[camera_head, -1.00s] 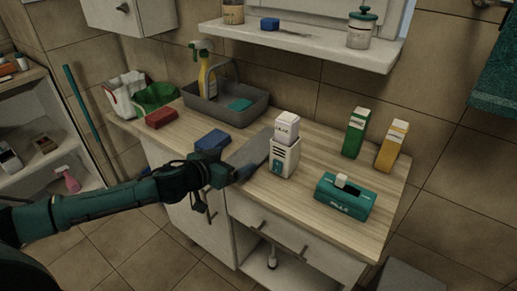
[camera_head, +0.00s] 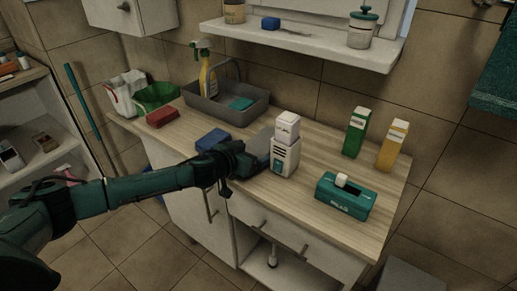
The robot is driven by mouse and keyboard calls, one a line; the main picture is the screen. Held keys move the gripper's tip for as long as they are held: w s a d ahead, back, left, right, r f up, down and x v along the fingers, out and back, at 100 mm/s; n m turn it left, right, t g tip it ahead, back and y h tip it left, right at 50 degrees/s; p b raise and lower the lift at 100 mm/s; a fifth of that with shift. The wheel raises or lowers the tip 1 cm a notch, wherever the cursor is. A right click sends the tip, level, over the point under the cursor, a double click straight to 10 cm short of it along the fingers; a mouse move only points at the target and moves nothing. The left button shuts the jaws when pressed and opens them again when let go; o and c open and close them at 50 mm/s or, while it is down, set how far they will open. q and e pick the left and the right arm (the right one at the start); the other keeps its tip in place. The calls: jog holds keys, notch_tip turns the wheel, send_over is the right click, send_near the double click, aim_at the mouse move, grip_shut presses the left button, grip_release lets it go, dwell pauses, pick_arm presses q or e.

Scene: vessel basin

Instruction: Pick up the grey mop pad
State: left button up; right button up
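The grey mop pad (camera_head: 258,146) lies on the wooden counter, just left of the white dispenser box. My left arm reaches in from the left, and my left gripper (camera_head: 254,167) is at the near end of the pad, covering part of it. The fingers are dark and partly hidden by the wrist, so I cannot tell whether they are open, shut or touching the pad. My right gripper is out of view.
The white dispenser box (camera_head: 285,158) stands close to the right of my gripper. A blue sponge (camera_head: 212,140) lies to its left. A grey caddy (camera_head: 236,112) is behind. A teal box (camera_head: 343,198), green carton (camera_head: 355,132) and yellow carton (camera_head: 393,146) stand right.

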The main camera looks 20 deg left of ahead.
pick_arm(q)
jog(key=c, duration=0.7)
